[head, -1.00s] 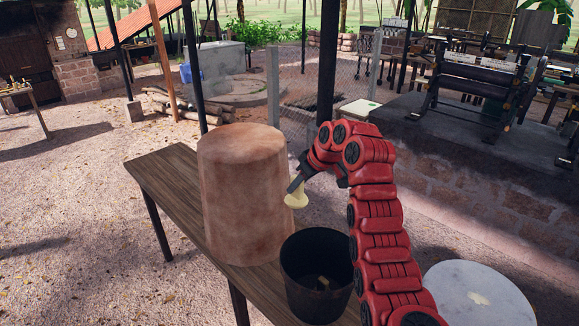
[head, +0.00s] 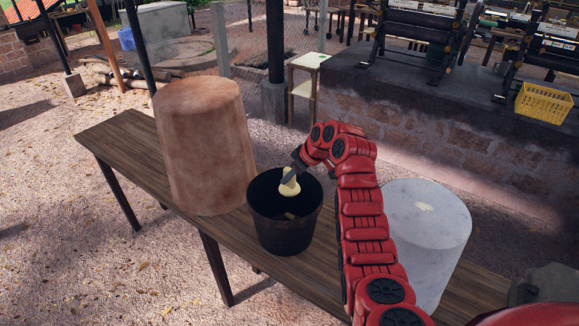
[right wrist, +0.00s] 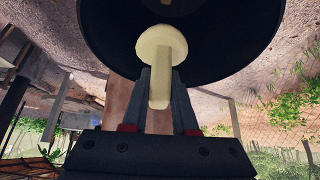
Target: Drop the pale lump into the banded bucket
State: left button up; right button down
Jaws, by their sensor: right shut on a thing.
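The pale lump (head: 289,187) is cream-coloured and mushroom-shaped, with a rounded head and a stem. My right gripper (head: 287,176) is shut on its stem. In the right wrist view the lump (right wrist: 160,52) shows between the two fingers (right wrist: 160,100), its head pointing away from the wrist. The dark bucket (head: 284,232) stands upright on the wooden table; the lump is over its open mouth in the head view. Something small and pale lies inside the bucket. Bands on the bucket are hard to make out. My left gripper is not in view.
A large reddish-brown cylinder (head: 203,150) stands on the table (head: 130,150) close left of the bucket. A pale grey cylinder (head: 425,235) with a small cream patch on top stands to the right of my right arm. A yellow crate (head: 543,103) sits on the dark ledge behind.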

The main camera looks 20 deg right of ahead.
jog(key=shift+f, duration=0.6)
jog(key=c, duration=0.6)
grip_release()
jog(key=shift+r, duration=0.1)
jog(key=shift+s+d+r+b, duration=0.15)
jog(key=shift+d+r+b, duration=0.1)
jog(key=shift+b, duration=0.1)
jog(key=p+v, duration=0.6)
jog(key=v, duration=1)
jog(key=shift+r, duration=0.3)
